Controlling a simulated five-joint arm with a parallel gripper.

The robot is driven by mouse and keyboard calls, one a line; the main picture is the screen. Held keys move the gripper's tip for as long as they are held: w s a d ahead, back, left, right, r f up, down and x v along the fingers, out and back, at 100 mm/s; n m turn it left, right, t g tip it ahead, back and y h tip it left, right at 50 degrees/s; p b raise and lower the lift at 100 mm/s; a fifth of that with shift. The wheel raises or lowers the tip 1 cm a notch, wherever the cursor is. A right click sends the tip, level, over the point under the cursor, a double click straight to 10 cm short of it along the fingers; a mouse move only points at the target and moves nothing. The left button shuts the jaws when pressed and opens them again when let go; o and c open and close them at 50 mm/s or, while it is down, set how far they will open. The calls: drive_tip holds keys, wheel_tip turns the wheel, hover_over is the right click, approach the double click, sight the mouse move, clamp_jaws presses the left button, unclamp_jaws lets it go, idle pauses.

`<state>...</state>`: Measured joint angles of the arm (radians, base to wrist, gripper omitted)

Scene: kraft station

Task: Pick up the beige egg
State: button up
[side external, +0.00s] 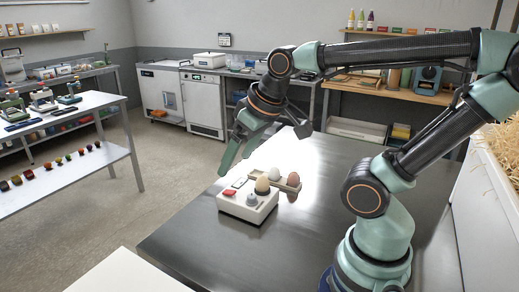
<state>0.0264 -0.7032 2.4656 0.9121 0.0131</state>
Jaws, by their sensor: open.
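The beige egg (262,185) stands upright on a small white device (240,208) with a red part and a grey knob, on the metal table. A white egg (274,174) and a brown egg (293,180) sit just behind it, in or beside a grey-brown tray (287,187). My gripper (240,160) is open and empty, pointing down above and slightly behind the device. Its fingertips are apart from the beige egg. The egg's far side is hidden.
The metal table (185,240) is clear around the device and tray. A straw-filled bin (490,185) stands at the right. A white surface (125,272) edges the front left. A separate bench with several small items is at the far left.

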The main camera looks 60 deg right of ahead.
drive_tip(key=w+d+f+m+g, duration=0.1)
drive_tip(key=w+d+m+g, duration=0.25)
drive_tip(key=d, duration=0.55)
drive_tip(key=m+g, duration=0.2)
drive_tip(key=m, duration=0.3)
approach(263, 177)
drive_tip(key=f, duration=1)
drive_tip(key=shift+w+d+f, duration=0.15)
drive_tip(key=shift+d+f, duration=0.1)
drive_tip(key=shift+d, duration=0.05)
drive_tip(key=c, duration=1.1)
